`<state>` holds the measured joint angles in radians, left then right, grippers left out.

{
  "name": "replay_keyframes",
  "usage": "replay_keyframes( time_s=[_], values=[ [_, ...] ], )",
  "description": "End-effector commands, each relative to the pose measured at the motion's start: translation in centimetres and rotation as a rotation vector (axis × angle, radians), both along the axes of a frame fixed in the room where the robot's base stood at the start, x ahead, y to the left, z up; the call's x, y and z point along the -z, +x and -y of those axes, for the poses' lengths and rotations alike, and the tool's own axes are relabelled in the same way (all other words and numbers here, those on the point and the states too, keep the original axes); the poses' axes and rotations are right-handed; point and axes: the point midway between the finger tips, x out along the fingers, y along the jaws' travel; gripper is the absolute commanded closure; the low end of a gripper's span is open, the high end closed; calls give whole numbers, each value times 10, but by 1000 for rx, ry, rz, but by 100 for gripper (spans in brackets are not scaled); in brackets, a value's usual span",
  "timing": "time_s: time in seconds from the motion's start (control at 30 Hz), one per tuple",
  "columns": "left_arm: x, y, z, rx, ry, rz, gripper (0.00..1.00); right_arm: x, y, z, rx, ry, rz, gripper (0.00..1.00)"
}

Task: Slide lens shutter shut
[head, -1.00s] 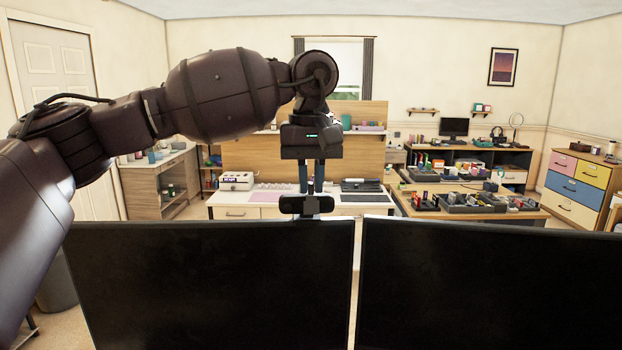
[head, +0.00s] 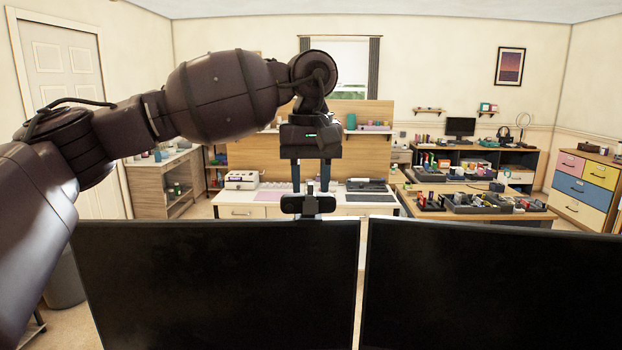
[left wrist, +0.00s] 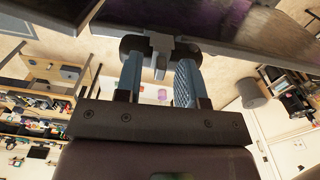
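A dark webcam (head: 309,204) sits on the top edge of the left monitor (head: 215,285), near its right corner. A small upright tab (head: 310,187) sticks up from the webcam's top. My left gripper (head: 311,182) points down just above the webcam, with its two blue fingers apart, one on each side of the tab. In the left wrist view the open fingers (left wrist: 160,66) reach toward the webcam (left wrist: 131,46), with the grey tab (left wrist: 160,60) between them and a gap on each side. Whether the shutter covers the lens is too small to tell. My right gripper is out of view.
A second dark monitor (head: 490,285) stands close to the right of the first, with a narrow gap. Behind them are a white desk (head: 240,198) and a cluttered table (head: 480,212), well back. The space above the right monitor is clear.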

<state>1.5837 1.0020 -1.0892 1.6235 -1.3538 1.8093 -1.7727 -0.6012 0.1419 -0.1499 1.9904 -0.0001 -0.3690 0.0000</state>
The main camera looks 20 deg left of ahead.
Motion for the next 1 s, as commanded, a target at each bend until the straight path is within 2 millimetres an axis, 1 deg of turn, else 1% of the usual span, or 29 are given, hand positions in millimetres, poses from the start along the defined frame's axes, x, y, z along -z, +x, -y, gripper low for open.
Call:
replay_keyframes(
  time_s=[0.27,0.37,0.47,0.8,0.9,1.0],
  values=[
    [-1,0,0,0,0,0,64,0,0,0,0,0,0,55],
    [-6,1,0,-1,-2,2,64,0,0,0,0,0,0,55],
    [-18,0,0,-1,-1,3,64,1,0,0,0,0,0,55],
    [-79,0,0,0,-2,2,64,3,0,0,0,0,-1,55],
    [-92,0,0,0,-2,2,64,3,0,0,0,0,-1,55],
    [-101,0,0,-1,-1,0,64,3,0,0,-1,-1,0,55]
  ],
)
